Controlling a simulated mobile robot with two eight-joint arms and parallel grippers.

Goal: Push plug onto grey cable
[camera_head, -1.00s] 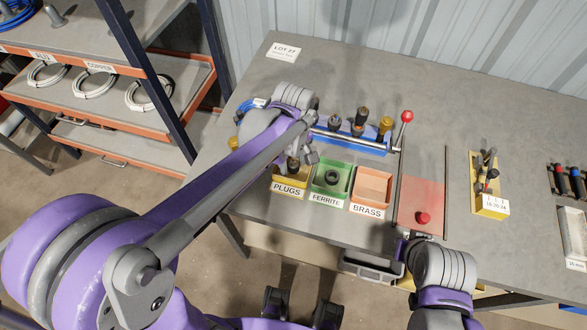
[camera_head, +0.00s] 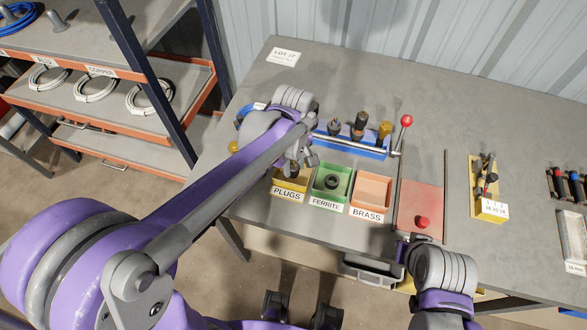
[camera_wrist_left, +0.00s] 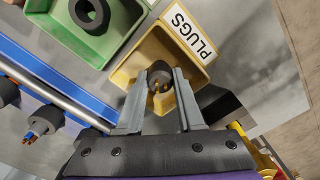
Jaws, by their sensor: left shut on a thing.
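My left gripper (camera_head: 297,164) is at the yellow PLUGS bin (camera_head: 287,196), mostly hidden by its own wrist in the head view. In the left wrist view its two fingers (camera_wrist_left: 159,92) are shut on a dark round plug (camera_wrist_left: 160,75) with brassy metal in its face, over the bin. One cable end (camera_wrist_left: 45,120) with bared coloured wires shows in the wrist view. My right gripper (camera_head: 408,240) is by the table's front edge, its fingers unclear.
The green FERRITE bin (camera_head: 332,184) holds a black ring, and the orange BRASS bin (camera_head: 372,190) stands beside it. A red-knobbed lever (camera_head: 405,121) rises right of the rack, near a red zone (camera_head: 420,203). A yellow holder (camera_head: 488,208) is farther right.

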